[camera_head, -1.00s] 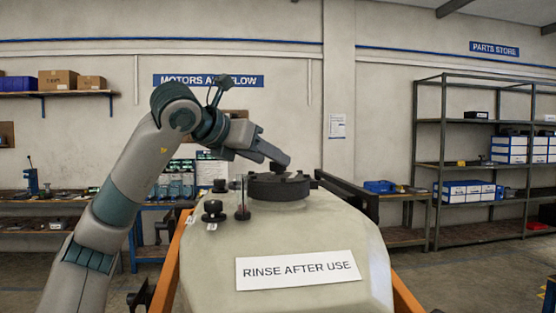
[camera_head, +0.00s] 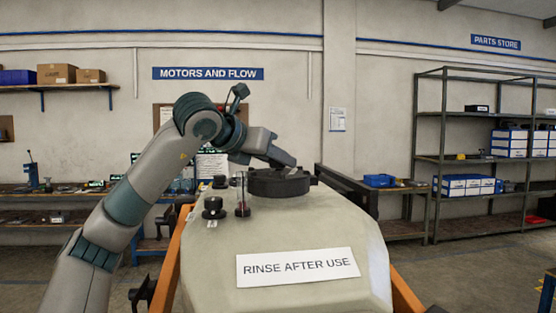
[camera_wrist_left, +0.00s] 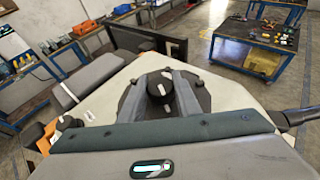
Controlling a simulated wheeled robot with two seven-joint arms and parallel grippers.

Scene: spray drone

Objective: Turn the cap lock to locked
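The pale tank (camera_head: 290,225) has a round black cap (camera_head: 270,188) on top. The wrist view shows this cap (camera_wrist_left: 127,103) from above, with a raised black knob (camera_wrist_left: 158,84) in its middle. White marks show at the knob and below it; lock wording is not readable. My left gripper (camera_head: 288,168) is down at the cap. In the wrist view its two grey fingers (camera_wrist_left: 160,92) stand on either side of the knob, very close to it. I cannot tell whether they press on it. My right gripper is in no view.
A small black cap (camera_head: 213,207) and a clear tube with red in it (camera_head: 242,197) stand on the tank left of the big cap. Orange frame bars (camera_head: 404,294) flank the tank. Benches and a shelf rack (camera_head: 436,160) stand behind, apart.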

